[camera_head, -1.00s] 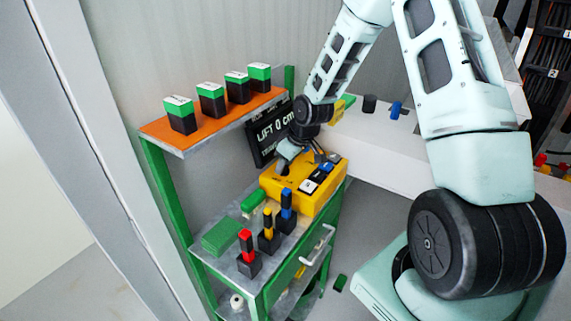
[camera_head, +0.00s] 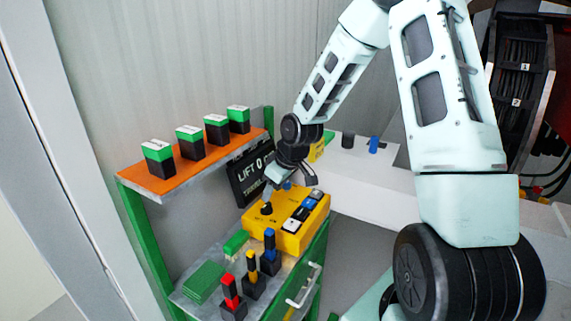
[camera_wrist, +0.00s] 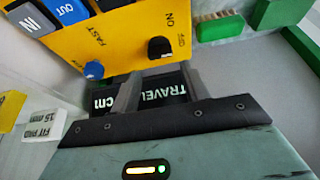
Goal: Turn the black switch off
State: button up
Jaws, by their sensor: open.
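The black switch (camera_wrist: 160,48) is a knob on a yellow control box (camera_wrist: 70,40), with the letters ON, upside down, beside it in the wrist view. It also shows on the box's left part in the head view (camera_head: 267,209). My gripper (camera_wrist: 158,85) is open and empty, its two fingers pointing toward the box edge by the knob. The knob lies just beyond the fingertips, near the right finger, and does not appear to be between them. In the head view my gripper (camera_head: 287,186) is over the back of the box. Contact cannot be told.
A blue knob (camera_wrist: 93,70) sits near the left finger. Push buttons (camera_head: 302,212) line the box's right side. A LIFT display (camera_head: 250,176) stands behind. Red, yellow and blue-topped posts (camera_head: 251,272) stand in front. An orange shelf (camera_head: 140,183) holds several green-black blocks.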

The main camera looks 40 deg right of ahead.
jog(key=p+v, duration=0.1)
jog(key=v, duration=1)
jog(key=shift+r+p, duration=0.3)
jog(key=shift+r, duration=0.05)
jog(key=shift+s, duration=0.1)
jog(key=s+a+f+n+g+b, duration=0.1)
jog(key=s+a+n+g, duration=0.3)
jog(key=s+a, duration=2)
jog(key=a+b, duration=0.1)
jog(key=a, duration=0.3)
jog(key=shift+s+a+f+h, duration=0.15)
jog(key=shift+s+a+h, duration=0.1)
jog(key=shift+h, duration=0.15)
